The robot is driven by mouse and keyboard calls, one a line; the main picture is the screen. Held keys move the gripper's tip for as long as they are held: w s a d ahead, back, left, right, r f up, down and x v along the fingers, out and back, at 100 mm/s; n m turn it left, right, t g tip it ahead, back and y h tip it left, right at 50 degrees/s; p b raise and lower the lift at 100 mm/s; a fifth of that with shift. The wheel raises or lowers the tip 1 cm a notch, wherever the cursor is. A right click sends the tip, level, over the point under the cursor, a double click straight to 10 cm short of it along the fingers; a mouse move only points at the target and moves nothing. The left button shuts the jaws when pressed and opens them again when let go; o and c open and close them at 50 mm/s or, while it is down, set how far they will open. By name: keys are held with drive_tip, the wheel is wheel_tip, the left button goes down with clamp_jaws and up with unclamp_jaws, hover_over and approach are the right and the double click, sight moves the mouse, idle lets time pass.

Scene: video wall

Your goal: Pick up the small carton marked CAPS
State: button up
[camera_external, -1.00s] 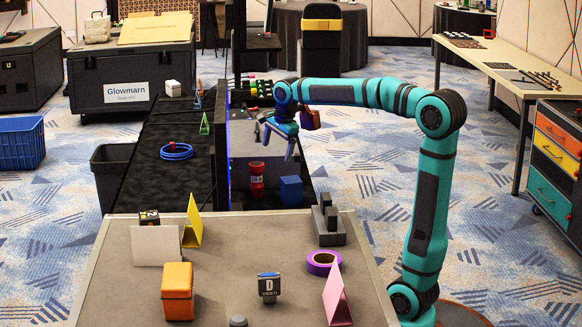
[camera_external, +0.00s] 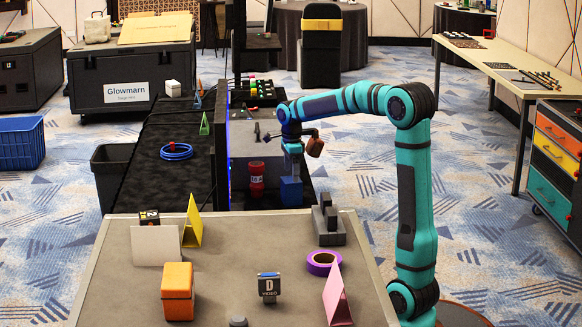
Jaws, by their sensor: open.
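No marking that reads CAPS can be made out in this view. A small blue box (camera_external: 291,191) stands on the black surface behind the grey table; no lettering shows on it. My gripper (camera_external: 293,168) points down just above the blue box and is open, with nothing seen in it. Whether the fingertips touch the box cannot be told.
A red cylinder (camera_external: 257,179) stands just left of the blue box. A dark upright panel (camera_external: 222,150) rises left of them. The near grey table (camera_external: 225,255) holds a grey stepped block (camera_external: 328,226), purple tape (camera_external: 322,263), an orange box (camera_external: 177,291) and stands.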

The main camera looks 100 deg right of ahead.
sight(291, 191)
drive_tip(key=shift+f, duration=4.55)
drive_tip(key=c, duration=1.3)
drive_tip(key=shift+o, duration=0.2)
drive_tip(key=shift+r, duration=0.15)
